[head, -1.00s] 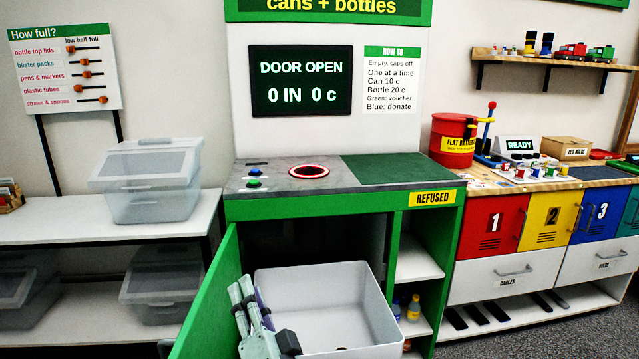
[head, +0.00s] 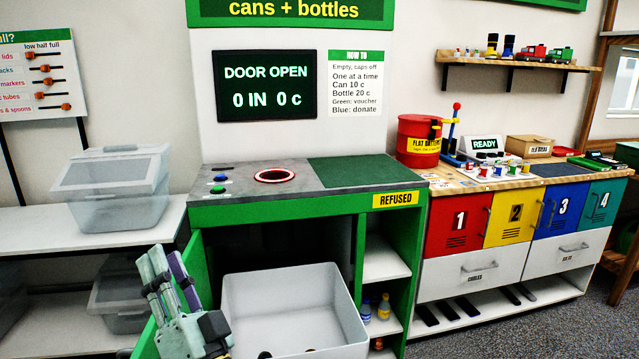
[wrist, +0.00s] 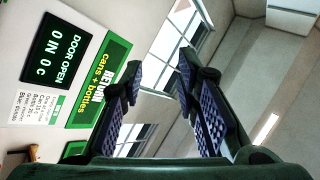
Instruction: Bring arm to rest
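My gripper (head: 166,256) is at the lower left of the head view, its fingers pointing up. It is in front of the open green cabinet door (head: 146,342) and left of the white bin (head: 345,312). In the wrist view the two fingers (wrist: 160,68) stand apart with nothing between them. The wrist view looks up past the fingers to the return sign (wrist: 100,82), windows and ceiling.
The white bin stands at the open front of the green return station (head: 290,212). A shelf with clear lidded boxes (head: 110,190) is on the left. Numbered lockers (head: 460,222) are on the right, with grey floor (head: 480,335) before them.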

